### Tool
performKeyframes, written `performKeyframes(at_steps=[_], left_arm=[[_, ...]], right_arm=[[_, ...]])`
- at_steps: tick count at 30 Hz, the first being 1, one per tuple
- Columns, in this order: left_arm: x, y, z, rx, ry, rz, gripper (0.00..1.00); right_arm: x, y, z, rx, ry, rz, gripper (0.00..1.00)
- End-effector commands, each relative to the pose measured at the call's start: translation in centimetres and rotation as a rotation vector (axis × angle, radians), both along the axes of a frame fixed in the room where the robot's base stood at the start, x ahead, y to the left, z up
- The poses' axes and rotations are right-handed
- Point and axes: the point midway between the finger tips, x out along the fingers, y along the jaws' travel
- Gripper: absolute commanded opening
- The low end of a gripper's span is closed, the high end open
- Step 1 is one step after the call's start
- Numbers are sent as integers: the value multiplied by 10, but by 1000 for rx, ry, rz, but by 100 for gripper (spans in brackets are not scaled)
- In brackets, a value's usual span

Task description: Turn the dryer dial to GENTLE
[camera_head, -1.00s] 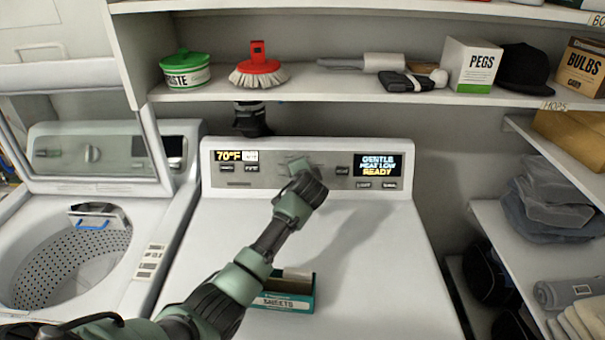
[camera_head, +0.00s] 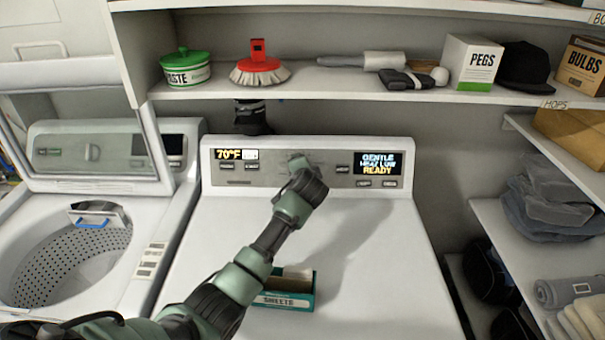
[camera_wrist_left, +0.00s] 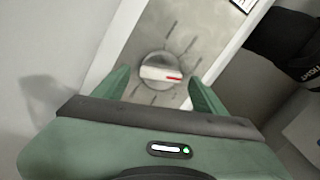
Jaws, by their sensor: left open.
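The dryer (camera_head: 330,230) has a control panel along its back edge. Its right display (camera_head: 377,165) reads GENTLE, HEAT LOW, READY. The round silver dial (camera_wrist_left: 160,71) has a red pointer mark and sits among dark tick marks in the left wrist view. The mark points right in that view. My left gripper (camera_wrist_left: 160,85) is open, with its two green fingers spread on either side of the dial and no visible grip on it. In the head view my left gripper (camera_head: 299,170) is at the panel's middle and largely covers the dial. My right gripper is out of view.
A teal SHEETS box (camera_head: 285,297) lies on the dryer top under my left arm. The washer (camera_head: 75,260) stands open at left. The shelf (camera_head: 330,94) above holds a green-lidded tin (camera_head: 186,70), a red brush (camera_head: 259,68) and a PEGS box (camera_head: 471,62).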

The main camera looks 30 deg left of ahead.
Motion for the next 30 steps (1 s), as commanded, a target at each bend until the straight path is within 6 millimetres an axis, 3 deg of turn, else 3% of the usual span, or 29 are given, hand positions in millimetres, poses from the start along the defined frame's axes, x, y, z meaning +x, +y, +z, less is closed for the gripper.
performKeyframes(at_steps=[15, 30], left_arm=[[-52, -30, 28, -2, 1, 0, 71], [-58, -33, 32, -1, 2, 1, 71]], right_arm=[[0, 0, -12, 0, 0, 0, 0], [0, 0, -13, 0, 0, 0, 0]])
